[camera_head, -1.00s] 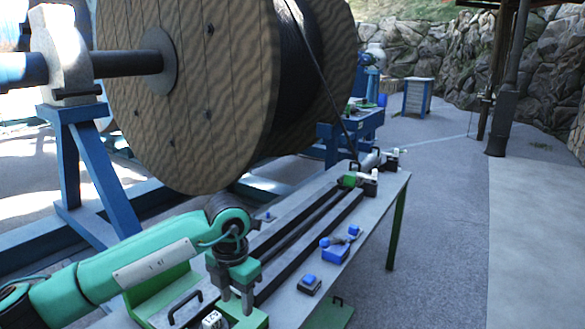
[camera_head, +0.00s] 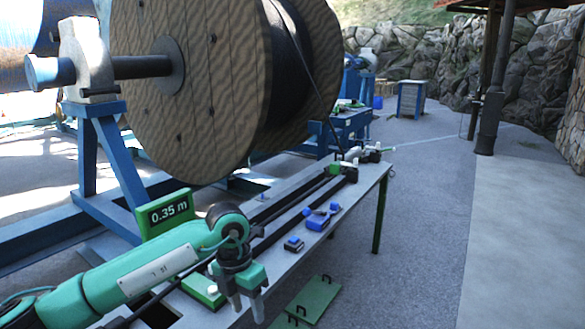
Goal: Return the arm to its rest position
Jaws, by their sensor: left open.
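My left arm is green and comes in from the lower left. My left gripper (camera_head: 248,306) points down with two grey fingers apart and nothing between them. It is at the near end of the long grey bench, by its right edge, close to a green block (camera_head: 204,288). A green display (camera_head: 166,213) reading "0.35 m" stands just behind the arm. My right gripper is not in view.
A large wooden cable reel (camera_head: 190,80) sits on a blue stand (camera_head: 95,150). A dark cable runs down to the bench (camera_head: 345,200). Blue tools (camera_head: 318,219) and a small blue-topped block (camera_head: 293,244) lie on it. Green plates (camera_head: 313,297) lie on the floor. Paving at right is clear.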

